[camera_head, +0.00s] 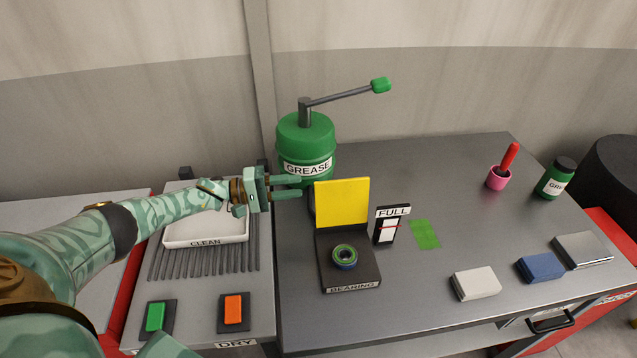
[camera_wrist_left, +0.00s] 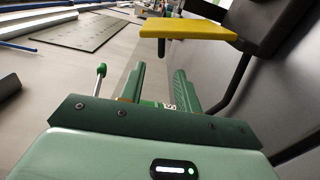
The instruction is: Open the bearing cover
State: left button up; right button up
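The bearing station (camera_head: 369,278), a black base labelled BEARING, stands on the grey bench. Its yellow cover (camera_head: 342,203) stands upright at the back edge, and the ring-shaped bearing (camera_head: 344,257) lies uncovered on the base. My left gripper (camera_head: 294,187) is left of the cover's upper part, in front of the green grease pot, pointing right. Its two fingers are apart with nothing seen between them. In the left wrist view the yellow cover (camera_wrist_left: 187,28) shows beyond the fingertips (camera_wrist_left: 160,82). I cannot tell whether a finger touches the cover. My right gripper is not in view.
The grease pot (camera_head: 306,141) with its lever stands behind the gripper. A FULL gauge (camera_head: 391,226) stands right of the cover, beside a green patch (camera_head: 425,235). A CLEAN tray (camera_head: 205,232) is at left. Blocks (camera_head: 475,283) lie at right; the bench's middle right is clear.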

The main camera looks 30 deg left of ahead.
pick_arm(q)
jog(key=shift+v, duration=2.15)
